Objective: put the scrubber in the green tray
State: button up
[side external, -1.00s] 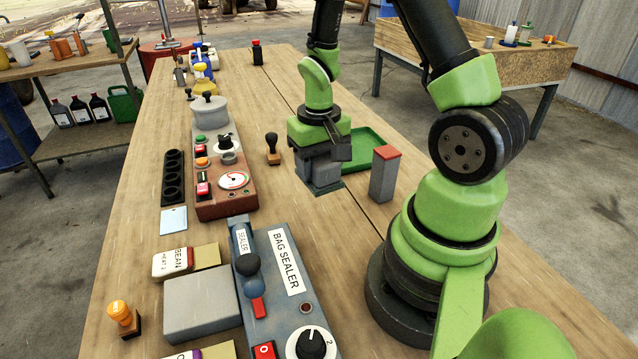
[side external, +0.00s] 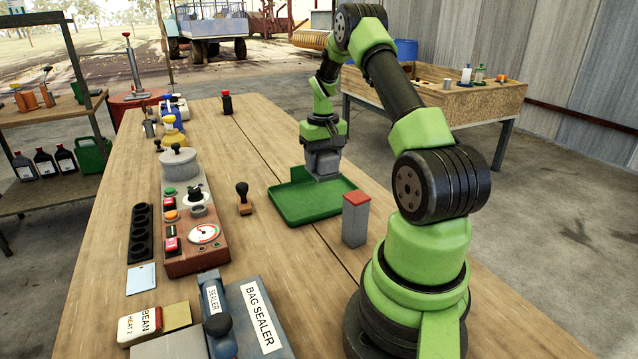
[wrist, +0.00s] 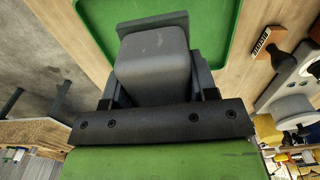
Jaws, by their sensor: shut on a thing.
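My gripper (side external: 325,163) is shut on a grey block, the scrubber (wrist: 153,62), which fills the space between the jaws in the wrist view. The green tray (side external: 300,207) lies flat on the bench. In the side view my gripper and the scrubber are over the tray's far right part. The tray (wrist: 215,22) also shows behind the scrubber in the wrist view. I cannot tell whether the scrubber's underside touches the tray, as its lower edge is not clear.
A grey post with a red top (side external: 355,218) stands at the tray's near right. A wooden-based stamp (side external: 243,199) stands left of the tray. The gauge panel (side external: 190,225) and bag sealer (side external: 255,315) occupy the bench's left and front. The tray's near part is bare.

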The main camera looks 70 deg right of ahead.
aim_at(322, 204)
notch_tip(322, 204, down, 9)
jog(key=shift+r, duration=0.2)
dwell(0.3)
jog(key=o, duration=0.9)
jog(key=shift+f, duration=0.1)
jog(key=shift+o, duration=0.2)
